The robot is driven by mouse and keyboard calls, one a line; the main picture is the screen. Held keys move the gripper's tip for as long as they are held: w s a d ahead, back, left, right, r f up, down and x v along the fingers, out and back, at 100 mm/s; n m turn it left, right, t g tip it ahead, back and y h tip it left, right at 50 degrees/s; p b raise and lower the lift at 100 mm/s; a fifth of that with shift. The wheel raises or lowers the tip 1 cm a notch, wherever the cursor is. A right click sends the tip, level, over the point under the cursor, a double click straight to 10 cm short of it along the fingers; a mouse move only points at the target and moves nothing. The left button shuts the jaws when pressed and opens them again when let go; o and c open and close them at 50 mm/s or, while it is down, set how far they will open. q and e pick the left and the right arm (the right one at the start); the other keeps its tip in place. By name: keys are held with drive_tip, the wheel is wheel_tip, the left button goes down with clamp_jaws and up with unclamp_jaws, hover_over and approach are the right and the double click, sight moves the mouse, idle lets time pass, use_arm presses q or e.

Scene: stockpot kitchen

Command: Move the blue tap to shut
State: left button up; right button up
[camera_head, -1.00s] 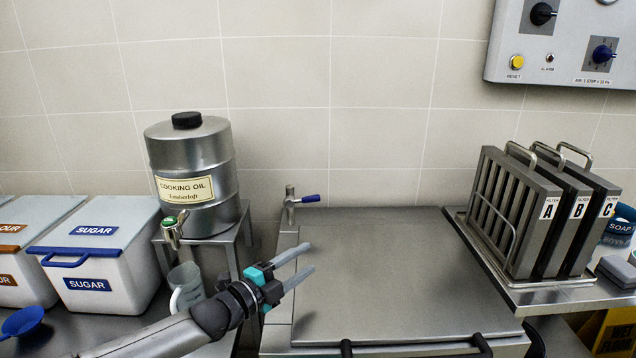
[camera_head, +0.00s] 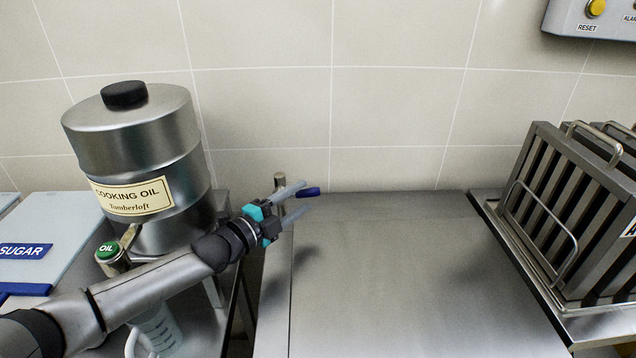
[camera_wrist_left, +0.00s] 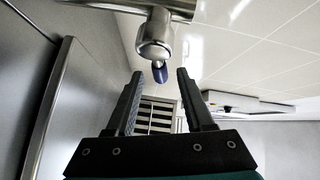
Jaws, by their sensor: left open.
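The blue tap (camera_head: 308,192) has a blue lever handle that sticks out to the right from a short steel post behind the steel lid. My left gripper (camera_head: 292,200) reaches in from the left, and its fingers overlap the post and the handle's near end in the head view. In the left wrist view the blue handle end (camera_wrist_left: 160,74) shows below the round steel tap body, ahead of the gap between the open fingers (camera_wrist_left: 157,95). The fingers are apart and hold nothing. I cannot tell whether a finger touches the tap. My right gripper is not in view.
A steel lid (camera_head: 400,270) covers the middle, flat and clear. A cooking oil drum (camera_head: 140,150) with a green-topped tap stands at left, with a jug (camera_head: 160,330) below it. Filter plates (camera_head: 570,200) stand in a rack at right. The tiled wall is close behind.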

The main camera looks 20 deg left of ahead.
sight(305, 195)
use_arm(q)
drive_tip(key=shift+w+d, duration=0.2)
drive_tip(key=shift+w, duration=0.3)
drive_tip(key=b+x, duration=0.1)
drive_tip(key=x, duration=0.2)
drive_tip(key=shift+b+x, duration=0.45)
drive_tip(key=shift+x, duration=0.8)
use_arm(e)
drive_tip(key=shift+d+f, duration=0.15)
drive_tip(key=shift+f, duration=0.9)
use_arm(q)
drive_tip(key=shift+f, duration=0.1)
drive_tip(key=c, duration=0.6)
clamp_jaws()
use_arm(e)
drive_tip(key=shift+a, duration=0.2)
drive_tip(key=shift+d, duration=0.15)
